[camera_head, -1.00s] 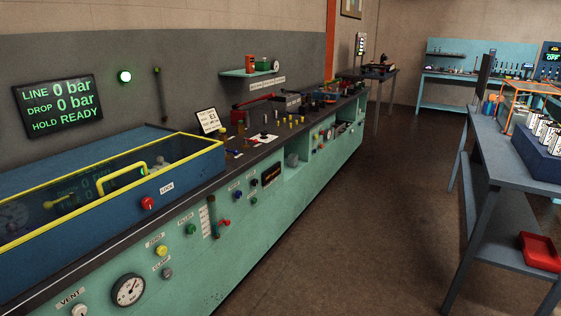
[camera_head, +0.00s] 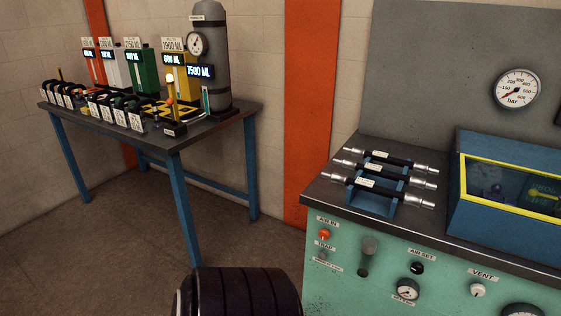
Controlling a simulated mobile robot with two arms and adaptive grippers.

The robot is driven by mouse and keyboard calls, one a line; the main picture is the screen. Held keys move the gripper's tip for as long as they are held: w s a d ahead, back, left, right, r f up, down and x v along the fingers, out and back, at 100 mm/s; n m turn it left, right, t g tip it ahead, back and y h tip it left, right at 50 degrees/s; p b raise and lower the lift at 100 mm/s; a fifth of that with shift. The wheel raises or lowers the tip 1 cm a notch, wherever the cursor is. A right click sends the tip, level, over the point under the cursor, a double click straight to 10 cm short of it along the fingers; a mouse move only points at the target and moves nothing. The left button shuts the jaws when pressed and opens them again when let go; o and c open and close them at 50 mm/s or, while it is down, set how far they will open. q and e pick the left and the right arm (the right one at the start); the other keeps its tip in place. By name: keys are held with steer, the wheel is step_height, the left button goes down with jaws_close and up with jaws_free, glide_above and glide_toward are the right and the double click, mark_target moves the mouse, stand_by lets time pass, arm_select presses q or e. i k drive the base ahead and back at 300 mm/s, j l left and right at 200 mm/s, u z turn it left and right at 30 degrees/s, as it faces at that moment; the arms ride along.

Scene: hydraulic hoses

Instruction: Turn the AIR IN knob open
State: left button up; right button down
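The AIR IN knob (camera_head: 324,234) is a small orange-red knob on the left end of the green bench front, just under its AIR IN label (camera_head: 327,221). Its turn position is too small to tell. A dark ribbed cylindrical shape (camera_head: 238,292), which looks like part of my own arm, rises at the bottom of the view, left of and below the knob. Neither gripper's fingers show, and nothing touches the knob.
The bench front also carries the AIR SET knob (camera_head: 416,268), a small gauge (camera_head: 407,290) and the VENT knob (camera_head: 478,290). Hoses rest on a blue rack (camera_head: 385,196) on top. The floor between (camera_head: 110,240) is clear.

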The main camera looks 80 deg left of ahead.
mark_target(324, 234)
steer(key=u, duration=0.5)
steer(key=j+u, duration=0.1)
steer(key=u, duration=0.85)
steer(key=j+u, duration=0.1)
steer(key=u, duration=0.35)
steer(key=i+l, duration=0.05)
